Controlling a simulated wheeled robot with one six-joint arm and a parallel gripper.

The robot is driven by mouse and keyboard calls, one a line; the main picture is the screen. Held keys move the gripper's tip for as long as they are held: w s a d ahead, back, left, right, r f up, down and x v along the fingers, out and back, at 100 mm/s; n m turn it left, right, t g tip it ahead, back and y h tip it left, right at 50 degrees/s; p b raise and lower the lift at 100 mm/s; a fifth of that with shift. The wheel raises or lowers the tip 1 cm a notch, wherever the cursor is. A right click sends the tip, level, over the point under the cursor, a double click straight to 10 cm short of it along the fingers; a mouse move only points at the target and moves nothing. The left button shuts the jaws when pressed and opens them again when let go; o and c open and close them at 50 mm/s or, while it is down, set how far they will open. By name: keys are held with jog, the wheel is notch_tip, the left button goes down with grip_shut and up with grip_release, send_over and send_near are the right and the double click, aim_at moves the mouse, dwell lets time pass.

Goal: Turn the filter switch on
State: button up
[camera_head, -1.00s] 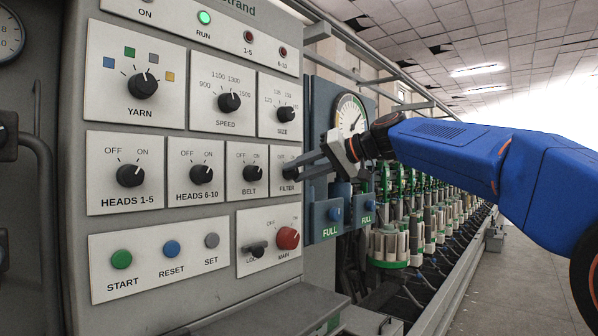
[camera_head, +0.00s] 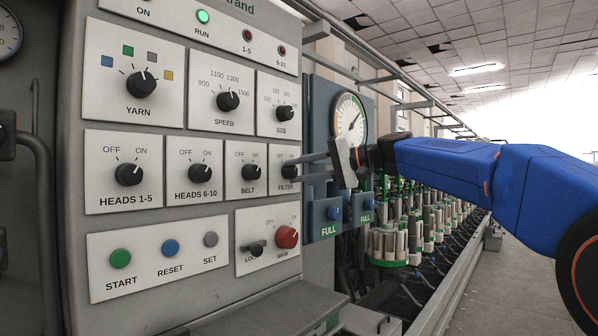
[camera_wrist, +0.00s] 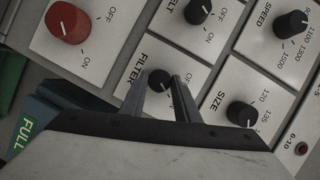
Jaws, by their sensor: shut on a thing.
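The filter switch is a small black knob (camera_head: 289,171) on a pale plate at the right edge of the control panel. It also shows in the wrist view (camera_wrist: 159,78), between the tips of my two grey fingers. My gripper (camera_head: 299,170) reaches in from the right, its fingers nearly level, and is shut on the knob. The fingertips also show in the wrist view (camera_wrist: 162,82). The FILTER label shows beside the knob. The fingers hide part of the plate, and I cannot clearly read the knob's pointer.
The belt knob (camera_head: 251,172) sits close on the left and the size knob (camera_head: 285,113) just above. The red main switch (camera_head: 287,237) is below. A blue box with a gauge (camera_head: 351,117) stands behind my gripper. A grey ledge (camera_head: 270,307) juts out below the panel.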

jog(key=o, duration=1)
jog(key=shift+o, duration=0.2)
jog(key=shift+d, duration=0.15)
jog(key=v, duration=1.7)
jog(key=shift+d+f, duration=0.1)
jog(key=shift+f, duration=0.05)
jog(key=s+d+f+h, duration=0.5)
jog(key=s+f, duration=0.6)
jog(key=f, duration=0.6)
jog(key=s+d+f+h, duration=0.5)
jog(key=s+f, duration=0.7)
jog(key=f, duration=0.5)
jog(key=s+d+f+h, duration=0.5)
jog(key=s+f, duration=0.7)
jog(key=f, duration=0.5)
jog(key=shift+d, duration=0.4)
